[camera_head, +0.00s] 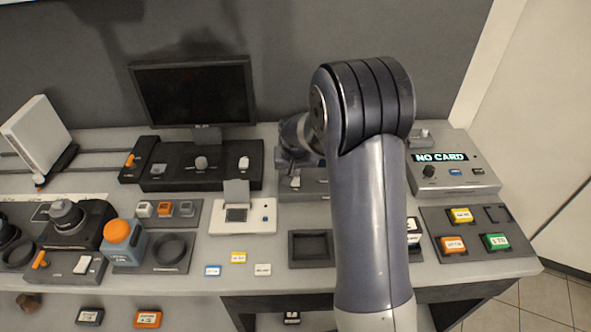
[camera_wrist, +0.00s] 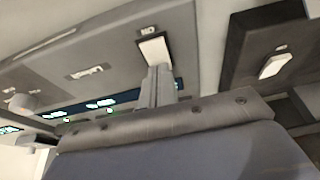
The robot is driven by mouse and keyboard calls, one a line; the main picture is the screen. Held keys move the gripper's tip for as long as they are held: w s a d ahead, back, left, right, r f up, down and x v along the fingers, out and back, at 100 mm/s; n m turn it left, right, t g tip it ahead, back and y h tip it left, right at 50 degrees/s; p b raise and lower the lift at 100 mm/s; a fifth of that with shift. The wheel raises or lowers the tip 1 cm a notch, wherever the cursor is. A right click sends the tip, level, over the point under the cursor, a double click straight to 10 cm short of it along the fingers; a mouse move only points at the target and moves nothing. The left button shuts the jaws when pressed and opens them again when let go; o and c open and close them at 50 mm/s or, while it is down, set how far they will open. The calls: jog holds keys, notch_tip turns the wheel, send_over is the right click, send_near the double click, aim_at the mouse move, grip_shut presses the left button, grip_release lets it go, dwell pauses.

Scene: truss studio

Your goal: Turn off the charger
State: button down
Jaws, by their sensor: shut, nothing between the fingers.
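A grey device, which looks like the charger (camera_wrist: 115,55), fills the middle of the wrist view. It has lit displays (camera_wrist: 110,104) with green and blue marks, and a white rocker switch (camera_wrist: 154,50) by its edge. My gripper (camera_wrist: 159,70) is shut and empty, with its tips at or just short of the lower end of that switch. I cannot tell whether they touch. In the head view my arm hides the gripper and most of this device; a grey part (camera_head: 290,187) that may belong to it shows left of the arm.
A dark box with another white switch (camera_wrist: 274,65) is close on the right in the wrist view. In the head view a black console (camera_head: 215,181), a monitor (camera_head: 195,92), a card reader (camera_head: 455,178) reading "NO CARD" and an empty square tray (camera_head: 293,263) surround my arm.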

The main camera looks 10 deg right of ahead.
jog(key=shift+f, duration=0.1)
jog(key=shift+w+f+b, duration=0.1)
jog(key=shift+f+b, duration=0.15)
jog(key=shift+b, duration=0.3)
jog(key=shift+r, duration=0.15)
jog(key=shift+s, duration=0.2)
jog(key=shift+s+a, duration=0.15)
jog(key=shift+s, duration=0.55)
